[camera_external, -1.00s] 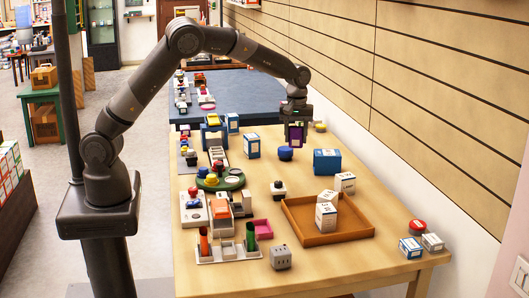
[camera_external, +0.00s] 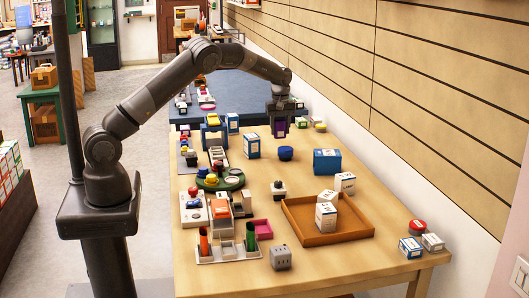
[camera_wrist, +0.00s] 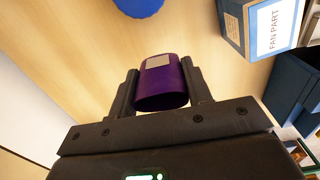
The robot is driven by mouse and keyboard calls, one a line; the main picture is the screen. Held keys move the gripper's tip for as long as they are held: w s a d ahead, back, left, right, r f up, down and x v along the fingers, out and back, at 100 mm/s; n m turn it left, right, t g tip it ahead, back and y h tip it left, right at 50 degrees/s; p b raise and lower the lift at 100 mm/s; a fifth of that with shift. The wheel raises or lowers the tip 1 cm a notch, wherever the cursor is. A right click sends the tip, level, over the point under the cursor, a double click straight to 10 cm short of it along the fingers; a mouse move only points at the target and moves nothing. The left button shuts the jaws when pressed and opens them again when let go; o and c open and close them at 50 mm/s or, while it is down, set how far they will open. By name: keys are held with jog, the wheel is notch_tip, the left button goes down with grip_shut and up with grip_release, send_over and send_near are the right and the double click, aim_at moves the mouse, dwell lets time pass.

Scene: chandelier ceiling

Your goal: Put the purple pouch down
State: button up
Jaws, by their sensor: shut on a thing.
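The purple pouch (camera_wrist: 160,88) is between the two fingers of my gripper (camera_wrist: 160,95) in the wrist view. It has a pale label on its upper face. In the external view my gripper (camera_external: 281,118) is near the far end of the wooden table (camera_external: 330,270), and the purple pouch (camera_external: 279,129) shows below it. My gripper is shut on the pouch. I cannot tell for sure whether the pouch touches the table.
The box marked FAN PART (camera_wrist: 262,28) is at the upper right in the wrist view. Small items, one yellow-topped (camera_external: 320,126), stand to the right. An orange-brown tray (camera_external: 347,237) is nearer.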

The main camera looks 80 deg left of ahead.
aim_at(279, 129)
jog(key=a, duration=0.1)
jog(key=a+f, duration=0.1)
jog(key=shift+w+a+f, duration=0.1)
jog(key=shift+a+f, duration=0.2)
jog(key=shift+f, duration=1.95)
jog(key=shift+f, duration=0.1)
jog(key=o, duration=1)
notch_tip(279, 129, up, 12)
jog(key=shift+r, duration=0.15)
jog(key=shift+d+r, duration=0.1)
